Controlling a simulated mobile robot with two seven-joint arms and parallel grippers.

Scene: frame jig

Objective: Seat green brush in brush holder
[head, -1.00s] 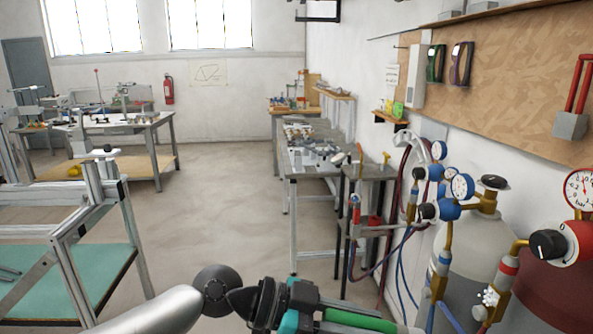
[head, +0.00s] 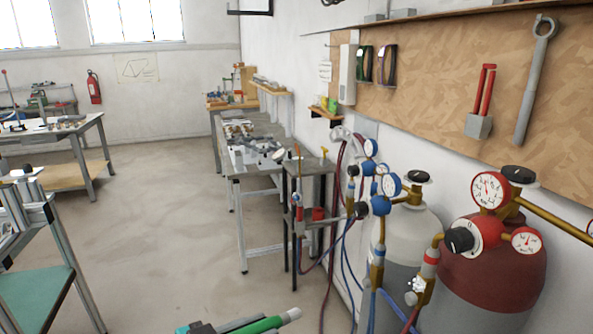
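A green rod with a pale tip, which looks like the green brush (head: 262,325), pokes in at the bottom edge. The end of my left gripper (head: 228,325) shows beside it, with a grey finger lying along the rod. It appears shut on the brush; most of the gripper and the rest of the brush are cut off by the frame. I cannot pick out the brush holder for certain. A small red item (head: 318,213) sits at the side of the small stand, too small to identify. My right gripper is not in view.
A small dark stand (head: 310,165) joins a long grey workbench (head: 262,157) along the wall. Gas cylinders, one grey (head: 408,240) and one dark red (head: 490,275), with gauges and hoses, stand at right. A frame table (head: 40,290) is at left. The middle floor is clear.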

